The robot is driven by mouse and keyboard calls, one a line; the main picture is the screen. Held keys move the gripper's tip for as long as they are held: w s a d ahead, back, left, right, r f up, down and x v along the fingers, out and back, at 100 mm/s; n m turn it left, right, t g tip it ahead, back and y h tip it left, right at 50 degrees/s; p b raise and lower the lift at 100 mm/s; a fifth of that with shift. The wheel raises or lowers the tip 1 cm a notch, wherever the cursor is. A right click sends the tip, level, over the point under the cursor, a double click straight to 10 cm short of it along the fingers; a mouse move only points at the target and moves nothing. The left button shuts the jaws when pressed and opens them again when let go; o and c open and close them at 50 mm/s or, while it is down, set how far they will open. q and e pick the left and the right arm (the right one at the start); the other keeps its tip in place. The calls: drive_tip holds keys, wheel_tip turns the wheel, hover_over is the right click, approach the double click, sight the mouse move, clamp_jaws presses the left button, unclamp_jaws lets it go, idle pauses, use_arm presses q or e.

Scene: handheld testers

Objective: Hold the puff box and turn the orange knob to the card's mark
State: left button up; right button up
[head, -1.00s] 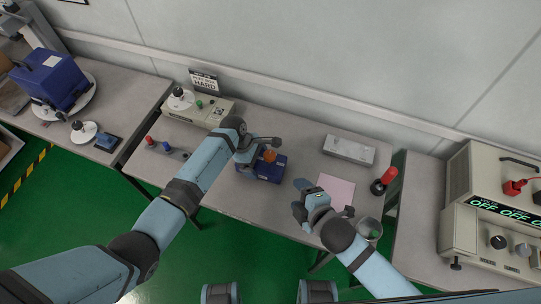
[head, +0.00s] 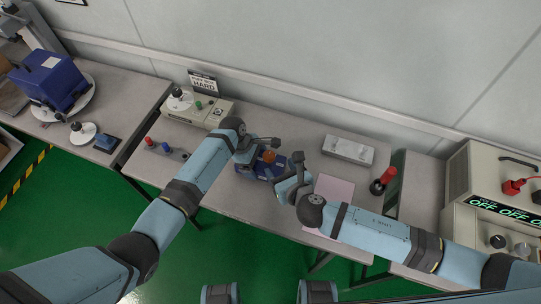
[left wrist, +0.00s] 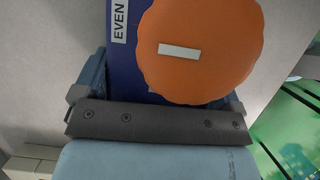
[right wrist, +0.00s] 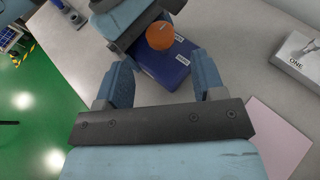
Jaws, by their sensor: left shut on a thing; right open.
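The blue puff box (head: 248,172) stands on the middle table, with the orange knob (head: 269,156) on its top. In the left wrist view the knob (left wrist: 200,50) fills the upper middle, with a white bar mark on it, beside an "EVEN" label on the box (left wrist: 124,75). My left gripper (head: 262,146) is shut on the box. My right gripper (right wrist: 165,85) is open and empty, with the knob and box beyond its fingers. The card (head: 204,82) stands at the back of the table and reads "HARD"; its smaller print is unclear.
A beige tester (head: 195,108) stands at the back left. A red and blue-knobbed strip (head: 166,148) lies at the left.

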sight(270, 156)
drive_tip(key=x, duration=0.7)
drive_tip(key=shift+w, duration=0.1)
drive_tip(key=c, duration=0.9)
